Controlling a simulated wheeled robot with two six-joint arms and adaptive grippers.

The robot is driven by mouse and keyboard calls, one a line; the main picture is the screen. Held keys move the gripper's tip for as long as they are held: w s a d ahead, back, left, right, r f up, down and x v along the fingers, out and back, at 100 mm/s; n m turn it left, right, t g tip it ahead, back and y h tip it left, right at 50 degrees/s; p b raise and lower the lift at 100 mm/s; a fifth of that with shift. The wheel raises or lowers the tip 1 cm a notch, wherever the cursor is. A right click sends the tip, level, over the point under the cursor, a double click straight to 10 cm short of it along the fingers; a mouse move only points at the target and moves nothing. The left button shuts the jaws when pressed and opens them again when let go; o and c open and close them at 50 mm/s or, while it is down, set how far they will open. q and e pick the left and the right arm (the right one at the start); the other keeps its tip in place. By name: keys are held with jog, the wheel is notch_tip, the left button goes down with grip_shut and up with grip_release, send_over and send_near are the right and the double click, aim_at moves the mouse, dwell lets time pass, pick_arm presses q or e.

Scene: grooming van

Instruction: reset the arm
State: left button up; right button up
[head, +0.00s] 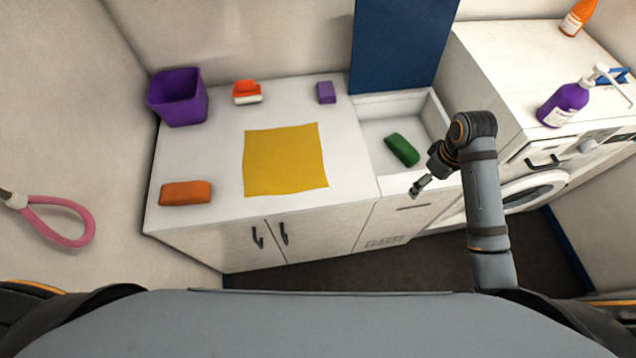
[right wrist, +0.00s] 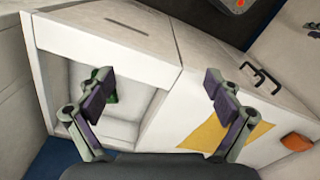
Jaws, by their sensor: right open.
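My right arm reaches up from the lower right in the head view. My right gripper (head: 419,186) is in front of the sink's front edge, clear of the counter. In the right wrist view the right gripper (right wrist: 160,92) is open, with its two fingers wide apart and nothing between them. A green object (head: 402,149) lies in the white sink basin (head: 372,107); in the right wrist view one finger partly hides it. My left gripper is in neither view.
The white counter (head: 205,145) holds a yellow cloth (head: 285,160), an orange block (head: 186,193), a red-and-white brush (head: 246,92), a purple block (head: 326,92) and a purple bin (head: 178,97). A purple pump bottle (head: 564,104) and an orange bottle (head: 578,17) stand right. A pink loop (head: 62,240) hangs left.

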jog(key=shift+s+a, duration=0.1)
jog(key=shift+s, duration=0.15)
jog(key=shift+w+f, duration=0.1)
dwell(0.4)
jog(key=s+d+f+m+b, duration=0.1)
jog(key=s+f+b, duration=0.1)
jog(key=f, duration=0.9)
jog(key=s+d+f+m+b, duration=0.1)
jog(key=s+f+m+b, duration=0.1)
jog(key=f, duration=0.9)
jog(key=s+d+f+m+b, duration=0.1)
jog(key=s+f+b, duration=0.15)
jog(key=f, duration=0.85)
jog(key=s+a+f+m+b, duration=0.1)
jog(key=s+f+b, duration=0.1)
jog(key=s+f, duration=0.9)
jog(key=s+a+f+m+t+b, duration=0.1)
jog(key=s+a+f+b, duration=0.1)
jog(key=s+f, duration=0.8)
jog(key=s+b, duration=0.1)
jog(key=s, duration=0.3)
jog(key=shift+s+f+h, duration=0.2)
jog(key=shift+f+h, duration=0.15)
jog(key=shift+h, duration=0.05)
